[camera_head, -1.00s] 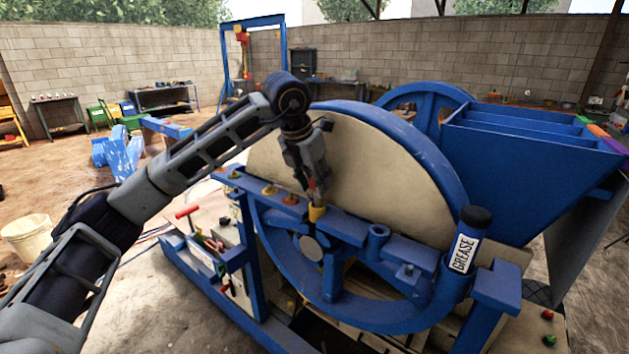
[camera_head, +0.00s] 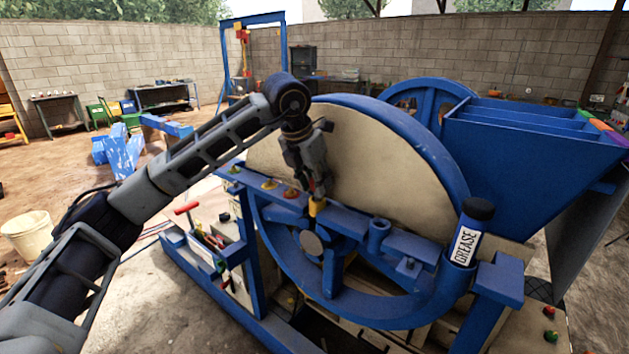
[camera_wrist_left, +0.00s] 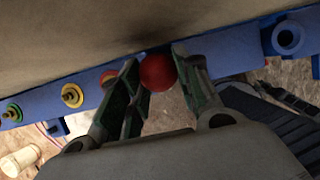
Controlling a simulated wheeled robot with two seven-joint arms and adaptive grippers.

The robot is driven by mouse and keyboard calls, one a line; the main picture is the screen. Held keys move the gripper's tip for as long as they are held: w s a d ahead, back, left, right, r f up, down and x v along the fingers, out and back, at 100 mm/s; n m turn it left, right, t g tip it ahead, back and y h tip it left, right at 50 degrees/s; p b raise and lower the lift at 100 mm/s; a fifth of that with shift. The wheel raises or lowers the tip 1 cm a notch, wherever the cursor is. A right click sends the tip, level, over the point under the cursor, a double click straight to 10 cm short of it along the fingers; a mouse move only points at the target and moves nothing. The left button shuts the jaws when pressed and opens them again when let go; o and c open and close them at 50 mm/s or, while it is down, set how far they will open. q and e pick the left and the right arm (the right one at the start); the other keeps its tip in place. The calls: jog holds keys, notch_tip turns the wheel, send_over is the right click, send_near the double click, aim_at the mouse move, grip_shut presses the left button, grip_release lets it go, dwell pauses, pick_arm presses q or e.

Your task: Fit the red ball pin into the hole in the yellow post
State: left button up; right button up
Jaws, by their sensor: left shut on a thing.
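A red ball pin (camera_wrist_left: 157,72) shows as a round red head between the two fingers of my left gripper (camera_wrist_left: 155,85) in the left wrist view. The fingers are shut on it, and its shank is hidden. In the head view my left gripper (camera_head: 318,190) points down directly above the yellow post (camera_head: 315,206), which stands on the blue rail (camera_head: 345,222). The post's hole is hidden, and I cannot tell whether the pin is in it. My right gripper is not in view.
Yellow (camera_head: 268,184) and red (camera_head: 291,192) fittings sit on the rail left of the post. A blue socket (camera_head: 378,234) and a grease tube (camera_head: 468,235) stand to the right. The large flywheel (camera_head: 420,150) rises close behind the gripper.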

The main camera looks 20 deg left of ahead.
pick_arm(q)
jog(key=shift+f+b, duration=0.85)
jog(key=shift+f, duration=0.45)
dwell(0.4)
jog(key=o, duration=1.2)
jog(key=shift+v, duration=4)
jog(key=shift+a, duration=0.15)
